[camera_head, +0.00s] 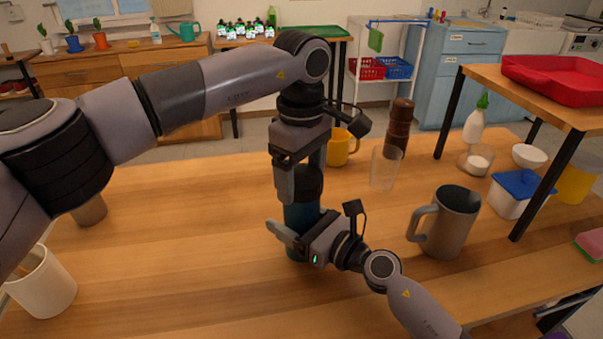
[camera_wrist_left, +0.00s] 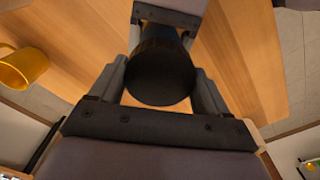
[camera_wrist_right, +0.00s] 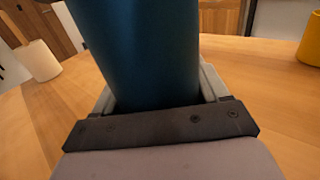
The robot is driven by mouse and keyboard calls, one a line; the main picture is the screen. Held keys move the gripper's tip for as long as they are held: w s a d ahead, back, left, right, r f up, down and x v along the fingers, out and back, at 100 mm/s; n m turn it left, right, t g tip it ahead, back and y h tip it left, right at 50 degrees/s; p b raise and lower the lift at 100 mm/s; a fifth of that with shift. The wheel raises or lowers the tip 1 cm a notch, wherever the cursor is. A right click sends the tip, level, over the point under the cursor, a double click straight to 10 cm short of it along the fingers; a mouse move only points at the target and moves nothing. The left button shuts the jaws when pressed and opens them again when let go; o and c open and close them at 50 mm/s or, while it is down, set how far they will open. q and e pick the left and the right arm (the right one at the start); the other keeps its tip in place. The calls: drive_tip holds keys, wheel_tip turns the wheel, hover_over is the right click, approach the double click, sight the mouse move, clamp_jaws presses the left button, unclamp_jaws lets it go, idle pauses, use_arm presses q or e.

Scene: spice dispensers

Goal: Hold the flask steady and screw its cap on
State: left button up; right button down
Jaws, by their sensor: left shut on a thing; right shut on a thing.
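The blue flask (camera_head: 300,217) stands upright on the wooden table, with its black cap (camera_head: 308,181) at its top. My left gripper (camera_head: 298,182) points down from above and is shut on the cap; in the left wrist view the cap (camera_wrist_left: 160,78) sits between both fingers. My right gripper (camera_head: 293,236) comes in low from the front right and is shut around the flask body. In the right wrist view the flask (camera_wrist_right: 145,50) fills the space between the fingers. The fingers hide the seam between cap and flask, so I cannot tell how tight it sits.
A grey mug (camera_head: 452,222) stands to the right of the flask. A clear glass (camera_head: 384,168), a brown pepper mill (camera_head: 399,125) and a yellow mug (camera_head: 340,147) stand behind. A white cup (camera_head: 42,283) is at the left. The table left of the flask is mostly clear.

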use_arm(q)
drive_tip(key=m, duration=0.2)
drive_tip(key=shift+m, duration=0.3)
drive_tip(key=o, duration=1.1)
drive_tip(key=shift+r, duration=0.1)
wheel_tip(320, 180, up, 12)
drive_tip(key=shift+f, duration=0.1)
use_arm(e)
unclamp_jaws()
